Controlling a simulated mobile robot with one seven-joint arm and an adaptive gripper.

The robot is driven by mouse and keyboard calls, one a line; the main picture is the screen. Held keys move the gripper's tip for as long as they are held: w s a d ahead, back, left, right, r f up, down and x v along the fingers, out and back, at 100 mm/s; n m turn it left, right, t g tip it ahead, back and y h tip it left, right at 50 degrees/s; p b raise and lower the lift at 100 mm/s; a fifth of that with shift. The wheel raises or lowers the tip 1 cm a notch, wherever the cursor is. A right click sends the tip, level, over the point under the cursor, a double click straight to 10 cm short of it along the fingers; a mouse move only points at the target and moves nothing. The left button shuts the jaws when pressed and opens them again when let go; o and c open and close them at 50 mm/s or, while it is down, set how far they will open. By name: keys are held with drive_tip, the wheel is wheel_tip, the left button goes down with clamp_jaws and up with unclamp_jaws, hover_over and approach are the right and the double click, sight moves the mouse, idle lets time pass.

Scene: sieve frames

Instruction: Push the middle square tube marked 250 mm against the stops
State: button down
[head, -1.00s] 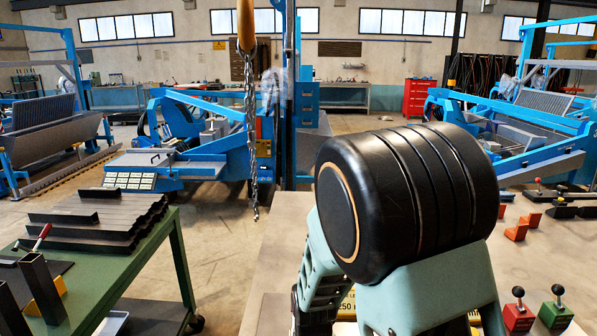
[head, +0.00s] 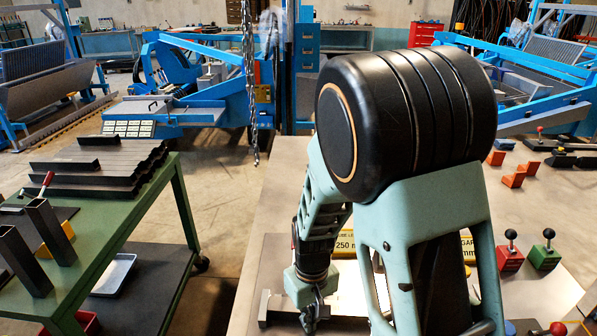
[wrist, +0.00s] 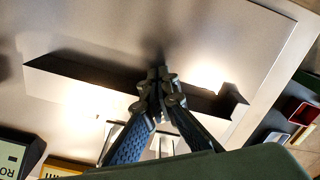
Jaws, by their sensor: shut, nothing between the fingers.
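A long square tube (wrist: 90,85) lies across the pale table plate in the wrist view, with a dark side and a bright top. Its left end (head: 267,304) shows in the head view beneath my arm, and the rest is partly hidden. My gripper (wrist: 160,76) is shut and empty, its fingertips at the middle of the tube in the wrist view. I cannot tell whether they touch it. In the head view my gripper (head: 312,315) is low at the bottom edge. A yellow sign (head: 345,246) reading 250 mm stands behind the tube, partly covered. I cannot make out the stops.
Red (head: 510,255) and green (head: 544,254) blocks with black knobs stand on the table at right. A green cart (head: 150,190) with dark tubes stands at left, across a floor gap. Hanging chains (head: 250,90) are behind. My arm hides much of the table.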

drive_tip(key=shift+w, duration=0.4)
drive_tip(key=shift+s, duration=0.1)
drive_tip(key=shift+s, duration=0.55)
wheel_tip(320, 180, up, 7)
drive_tip(key=p, duration=0.5)
